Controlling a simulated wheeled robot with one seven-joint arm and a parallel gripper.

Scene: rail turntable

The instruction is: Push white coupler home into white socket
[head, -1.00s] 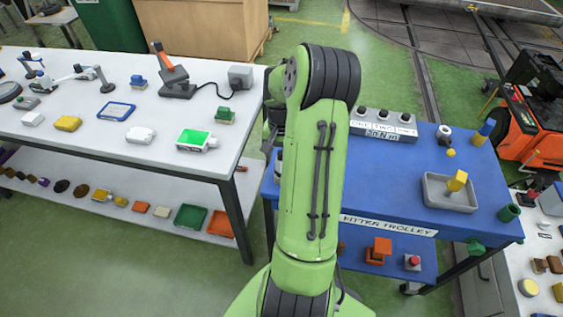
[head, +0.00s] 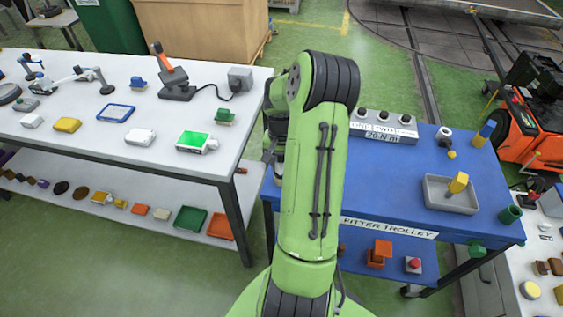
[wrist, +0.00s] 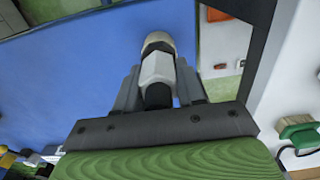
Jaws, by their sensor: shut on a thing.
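In the wrist view my gripper (wrist: 158,88) is shut on a short cylindrical piece, the white coupler (wrist: 157,68). It has a pale faceted body, a dark lower part between the jaws and a grey-brown band at its far end. In the head view my gripper (head: 272,150) is mostly hidden behind my green arm, at the left edge of the blue trolley. I cannot pick out the white socket for certain. A white ring-shaped fitting with a dark centre (head: 444,134) stands at the trolley's back right, well apart from my gripper.
The blue trolley top (head: 385,180) is clear in the middle. A grey tray (head: 436,197) with a yellow piece is on its right, and a grey labelled box (head: 384,124) at its back. A white bench (head: 75,110) with several items stands left, across a narrow gap.

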